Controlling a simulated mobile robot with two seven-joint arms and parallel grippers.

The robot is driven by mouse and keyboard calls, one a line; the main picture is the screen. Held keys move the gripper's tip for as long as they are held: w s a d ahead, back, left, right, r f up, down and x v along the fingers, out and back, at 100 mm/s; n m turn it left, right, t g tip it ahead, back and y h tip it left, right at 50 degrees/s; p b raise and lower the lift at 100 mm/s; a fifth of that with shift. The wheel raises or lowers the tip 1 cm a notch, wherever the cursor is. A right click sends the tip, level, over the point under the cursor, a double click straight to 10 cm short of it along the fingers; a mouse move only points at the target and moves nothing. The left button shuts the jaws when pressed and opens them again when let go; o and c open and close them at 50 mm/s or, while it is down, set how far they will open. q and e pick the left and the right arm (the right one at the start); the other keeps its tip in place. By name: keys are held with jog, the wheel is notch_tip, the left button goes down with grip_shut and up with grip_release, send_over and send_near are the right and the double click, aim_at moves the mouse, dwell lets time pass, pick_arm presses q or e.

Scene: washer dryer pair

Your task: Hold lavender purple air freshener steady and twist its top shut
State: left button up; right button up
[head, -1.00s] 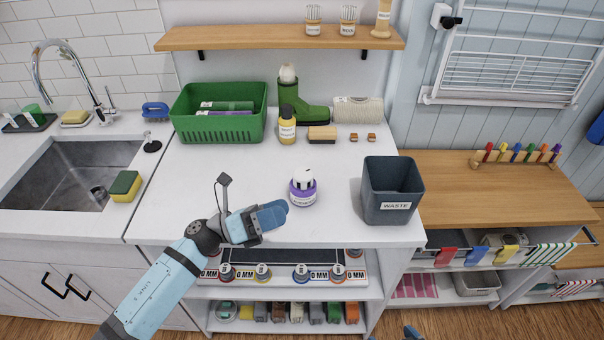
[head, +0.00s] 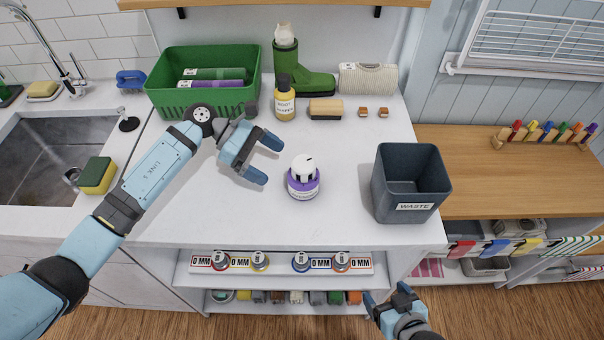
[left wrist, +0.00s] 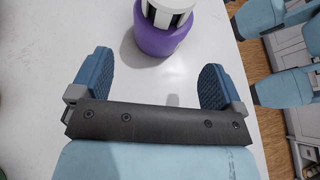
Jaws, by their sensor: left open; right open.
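The lavender purple air freshener (head: 303,183) stands upright on the white counter, with a purple body, a label and a white top (head: 303,163). It also shows at the top of the left wrist view (left wrist: 166,30), partly cut off by the frame edge. My left gripper (head: 268,160) is open and empty, just left of the air freshener, with its fingers pointing towards it. In the left wrist view the air freshener is ahead of the open fingers and apart from them. My right gripper (head: 386,295) is open and empty, low in front of the counter, below the waste bin.
A dark waste bin (head: 411,186) stands right of the air freshener.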

aim_at(299, 179)
pick_arm(q)
jog(key=x, duration=0.2)
jog(key=p+x, duration=0.1)
jog(key=x, duration=0.1)
jog(key=shift+s+d+r, duration=0.1)
jog(key=shift+s+r, duration=0.05)
jog(key=shift+r, duration=0.1)
jog(key=b+x, duration=0.2)
jog(key=x, duration=0.1)
jog(key=shift+f, duration=0.4)
jog(key=shift+d+f+b, duration=0.15)
jog(key=shift+d+b, duration=0.25)
jog(key=shift+d, duration=0.05)
jog(key=shift+s+d, duration=0.1)
jog(key=shift+d, duration=0.05)
jog(key=c, duration=0.6)
pick_arm(e)
jog(key=shift+w+d+f, duration=0.1)
jog(key=shift+w+f, duration=0.25)
jog(key=shift+f, duration=0.1)
